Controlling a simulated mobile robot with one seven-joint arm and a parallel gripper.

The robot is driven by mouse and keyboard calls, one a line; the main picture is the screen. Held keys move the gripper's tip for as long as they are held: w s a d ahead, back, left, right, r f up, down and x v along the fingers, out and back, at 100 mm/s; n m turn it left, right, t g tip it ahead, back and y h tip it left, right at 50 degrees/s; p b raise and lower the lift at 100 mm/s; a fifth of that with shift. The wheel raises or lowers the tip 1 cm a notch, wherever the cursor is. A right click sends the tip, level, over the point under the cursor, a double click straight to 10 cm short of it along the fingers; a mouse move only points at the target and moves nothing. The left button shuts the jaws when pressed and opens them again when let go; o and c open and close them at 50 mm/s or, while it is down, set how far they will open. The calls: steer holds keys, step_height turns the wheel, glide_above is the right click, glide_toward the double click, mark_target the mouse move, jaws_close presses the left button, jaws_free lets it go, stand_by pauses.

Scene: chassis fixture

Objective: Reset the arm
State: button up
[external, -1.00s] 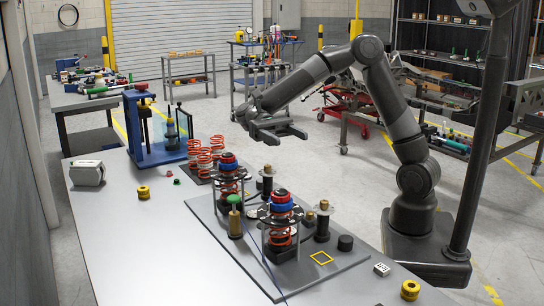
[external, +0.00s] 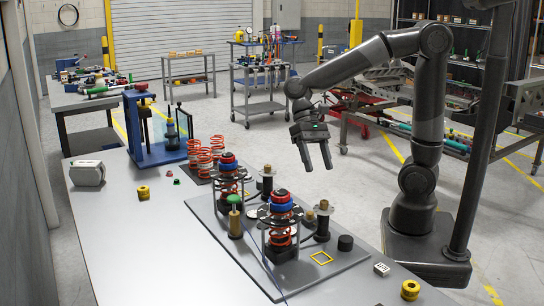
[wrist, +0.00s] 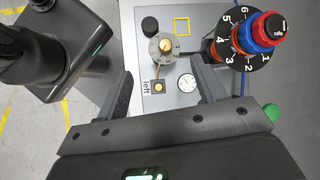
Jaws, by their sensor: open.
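My gripper (external: 316,157) is open and empty. In the external view it hangs with its fingers pointing down, above the back right part of the bench, apart from everything on it. In the wrist view the two fingers of my gripper (wrist: 167,95) spread on either side of a small fixture with a gold knob (wrist: 165,45) and a round dial (wrist: 187,82), which lie below. A label reading "left" (wrist: 146,88) shows beside them.
Two spring assemblies (external: 280,230) with red and blue tops stand on a grey plate (external: 335,262) on the bench (external: 130,250). A blue press (external: 150,130) stands at the back left. The bench's left front is clear.

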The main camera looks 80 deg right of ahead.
steer(key=s+d+r+n+t+h, duration=0.1)
steer(key=s+d+n+t+h, duration=0.2)
steer(key=d+t, duration=0.2)
steer(key=s+d+r+n+t+h, duration=0.1)
steer(key=s+d+n+t+h, duration=0.1)
steer(key=d, duration=1)
steer(key=s+n+t, duration=0.1)
steer(key=s+t, duration=0.1)
steer(key=shift+d+r+n+t+h, duration=0.15)
steer(key=shift+d+n+t+h, duration=0.15)
steer(key=shift+n+t+h, duration=0.1)
